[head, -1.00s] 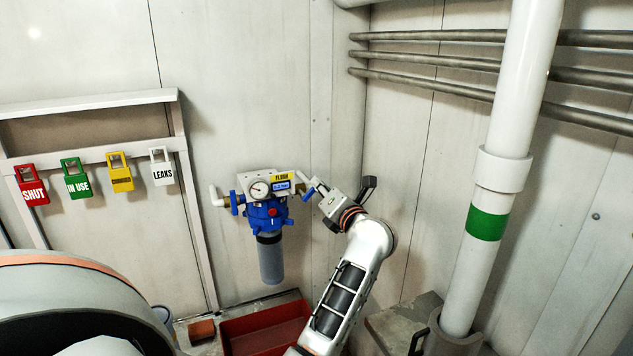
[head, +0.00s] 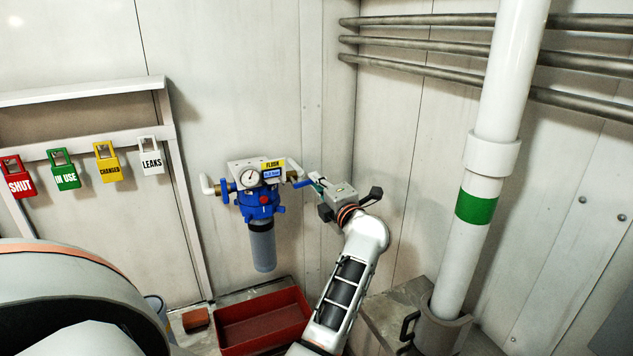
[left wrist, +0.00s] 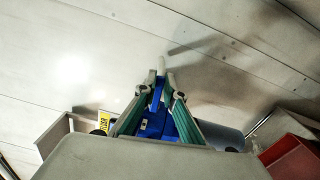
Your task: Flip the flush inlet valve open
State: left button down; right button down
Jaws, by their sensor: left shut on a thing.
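The flush unit (head: 258,200) is a blue filter housing with a round gauge, a yellow FLUSH label and a grey bowl, on the back wall. A blue valve lever (head: 303,184) is at the pipe on its right side. My left gripper (head: 316,183) is at this lever, right of the unit. In the left wrist view, the green-sided fingers (left wrist: 161,92) are shut on the blue lever (left wrist: 157,98); the blue housing shows behind them. The fingers partly hide the lever. Another blue handle (head: 225,190) is on the unit's left side. My right gripper is not in view.
A red tray (head: 262,338) is below the unit, with a brown block (head: 196,319) beside it. A white pipe with a green band (head: 477,206) stands at right. Several coloured tags hang on a rack (head: 88,148) at left. The wall around the lever is clear.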

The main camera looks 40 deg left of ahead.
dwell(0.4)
pick_arm(q)
jog(key=c, duration=2.4)
grip_release()
